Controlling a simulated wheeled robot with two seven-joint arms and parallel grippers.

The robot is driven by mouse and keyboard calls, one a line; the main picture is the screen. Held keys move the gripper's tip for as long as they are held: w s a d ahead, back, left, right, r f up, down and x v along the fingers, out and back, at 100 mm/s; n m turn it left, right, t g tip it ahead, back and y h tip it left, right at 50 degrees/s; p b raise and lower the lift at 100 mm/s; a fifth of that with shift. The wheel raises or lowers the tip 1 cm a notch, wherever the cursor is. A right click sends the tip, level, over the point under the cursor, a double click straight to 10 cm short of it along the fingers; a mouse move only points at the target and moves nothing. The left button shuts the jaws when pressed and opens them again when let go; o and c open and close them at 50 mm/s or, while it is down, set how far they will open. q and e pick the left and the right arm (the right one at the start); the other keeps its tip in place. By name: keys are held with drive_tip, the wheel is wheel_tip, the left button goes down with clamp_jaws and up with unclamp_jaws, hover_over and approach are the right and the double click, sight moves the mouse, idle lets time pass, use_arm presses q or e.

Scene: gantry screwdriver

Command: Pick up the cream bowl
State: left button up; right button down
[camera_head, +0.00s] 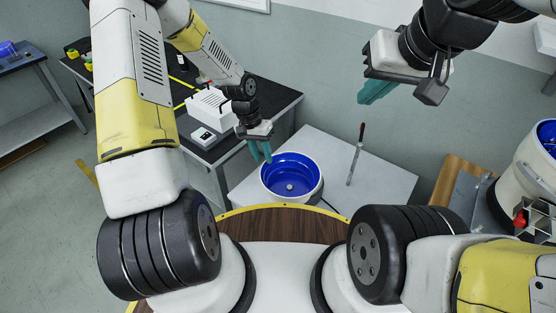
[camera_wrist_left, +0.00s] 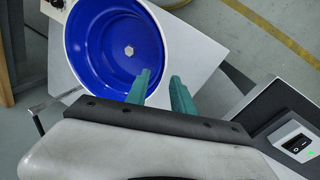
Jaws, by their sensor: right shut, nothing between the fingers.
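A cream bowl (camera_head: 312,190) with a blue inside and a small hex piece at its centre stands on a white tabletop. It also shows in the left wrist view (camera_wrist_left: 93,50). My left gripper (camera_head: 260,157) is at the bowl's upper-left rim in the head view, its teal fingers apart. In the left wrist view my left gripper (camera_wrist_left: 160,83) has one finger over the blue inside and the other outside the rim. I cannot tell whether they touch it. My right gripper (camera_head: 377,91) is shut and empty, raised against the wall, away from the bowl.
A screwdriver-like tool (camera_head: 356,154) stands on the white tabletop (camera_head: 385,185) to the right of the bowl. A black table (camera_head: 275,100) with a white box (camera_head: 211,108) and a switch box (camera_head: 203,138) is behind left. A larger cream drum (camera_head: 532,165) stands at far right.

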sight(270, 181)
use_arm(q)
drive_tip(key=x, duration=0.8)
drive_tip(key=shift+s+a, duration=0.1)
drive_tip(key=shift+a, duration=0.1)
drive_tip(key=shift+c, duration=0.2)
clamp_jaws()
drive_tip(key=shift+r, duration=0.1)
idle(1.0)
